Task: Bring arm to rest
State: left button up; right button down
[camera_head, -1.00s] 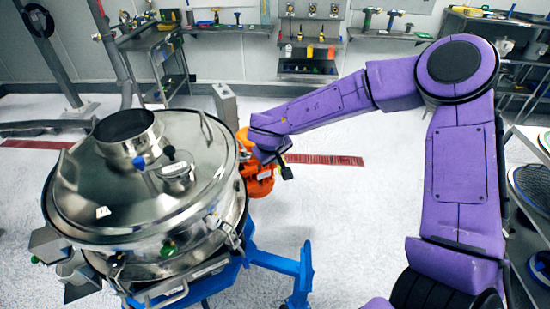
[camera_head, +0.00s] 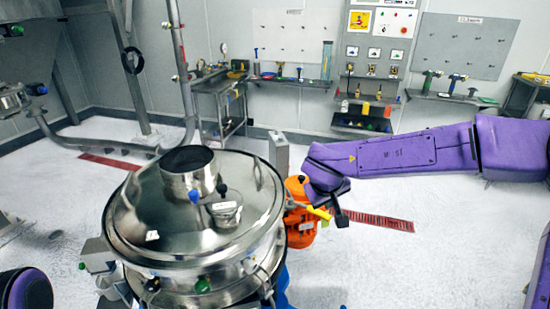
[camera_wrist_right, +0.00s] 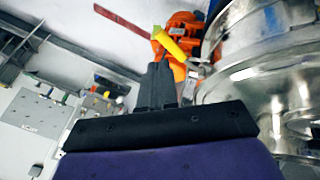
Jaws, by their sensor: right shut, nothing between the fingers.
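My purple right arm (camera_head: 400,155) reaches in from the right, its forearm nearly level. My right gripper (camera_head: 341,218) is beside the steel sifter (camera_head: 250,240), in front of an orange motor unit (camera_head: 298,232) with a yellow part (camera_head: 319,213). In the right wrist view the black fingers (camera_wrist_right: 157,75) are together, with nothing between them. The orange unit (camera_wrist_right: 183,30) and the sifter's steel side (camera_wrist_right: 270,55) show beyond and right of the fingers. I cannot tell whether the gripper touches the unit. A rounded purple part of mine shows at the lower left; my left gripper is out of view.
A grey post (camera_head: 279,152) stands behind the sifter. A metal trolley (camera_head: 222,105) and a wall shelf with tools (camera_head: 290,79) are at the back. Pipework (camera_head: 110,140) is at the left.

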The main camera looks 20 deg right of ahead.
jog(key=s+d+f+m+h, duration=0.2)
jog(key=s+f, duration=0.4)
jog(key=f, duration=0.6)
jog(key=s+d+f+m+h, duration=0.15)
jog(key=s+f, duration=0.35)
jog(key=f, duration=0.7)
jog(key=s+a+f+m+g+y, duration=0.1)
jog(key=s+f+m+y, duration=0.1)
jog(key=s+f, duration=0.5)
jog(key=s+a+f+m+y, duration=0.1)
jog(key=s+a+f+y, duration=0.15)
jog(key=s, duration=0.95)
notch_tip(320, 180, down, 15)
jog(key=b, duration=1.4)
jog(key=shift+s+d+f+m, duration=0.2)
jog(key=shift+s+m, duration=0.1)
jog(key=shift+m, duration=0.15)
jog(key=shift+s, duration=0.1)
